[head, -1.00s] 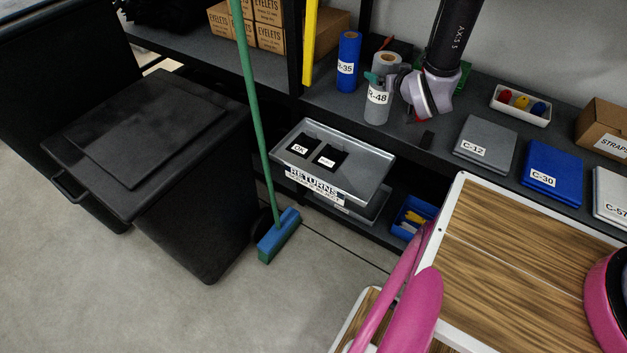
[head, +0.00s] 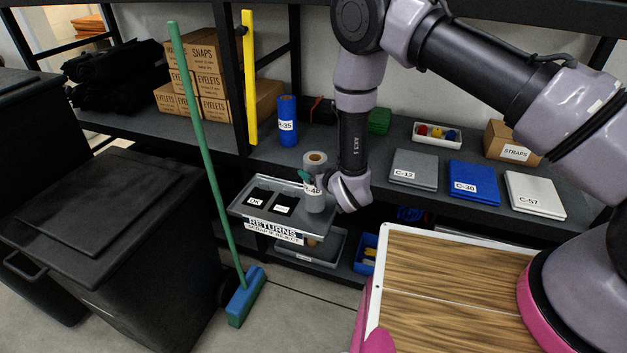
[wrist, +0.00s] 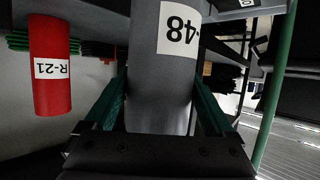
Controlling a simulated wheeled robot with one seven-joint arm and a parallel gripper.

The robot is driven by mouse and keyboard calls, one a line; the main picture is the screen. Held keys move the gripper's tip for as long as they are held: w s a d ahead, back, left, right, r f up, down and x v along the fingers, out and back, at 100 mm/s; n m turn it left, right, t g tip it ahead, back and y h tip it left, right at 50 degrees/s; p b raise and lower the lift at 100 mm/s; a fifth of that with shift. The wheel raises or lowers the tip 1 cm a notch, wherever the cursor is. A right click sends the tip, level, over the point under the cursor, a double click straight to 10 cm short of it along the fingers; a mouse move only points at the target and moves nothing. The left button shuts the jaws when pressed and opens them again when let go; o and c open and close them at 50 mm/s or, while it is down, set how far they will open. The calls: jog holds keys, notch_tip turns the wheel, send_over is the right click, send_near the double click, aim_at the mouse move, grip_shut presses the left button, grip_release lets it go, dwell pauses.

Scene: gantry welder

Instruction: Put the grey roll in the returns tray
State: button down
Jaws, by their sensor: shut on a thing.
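The grey roll (head: 315,186), labelled R-48, is upright in my gripper (head: 306,180). In the wrist view the grey roll (wrist: 160,85) stands between the two green fingers of my gripper (wrist: 160,110), which are shut on it. The returns tray (head: 252,223) is a grey metal tray with a RETURNS label on its front, in front of the shelf. In the head view the roll overlaps the tray's right part. I cannot tell whether its base touches the tray floor.
A blue roll R-35 (head: 287,121) stands on the shelf behind. A red roll R-21 (wrist: 50,65) shows in the wrist view. A green-handled broom (head: 205,150) leans left of the tray. Binders C-12 (head: 414,165), C-30 (head: 473,180) and a white parts dish (head: 437,142) sit rightward.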

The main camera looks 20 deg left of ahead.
jog(key=shift+f, duration=1.55)
grip_release()
jog(key=shift+f, duration=0.1)
jog(key=v, duration=1.2)
jog(key=shift+r, duration=0.2)
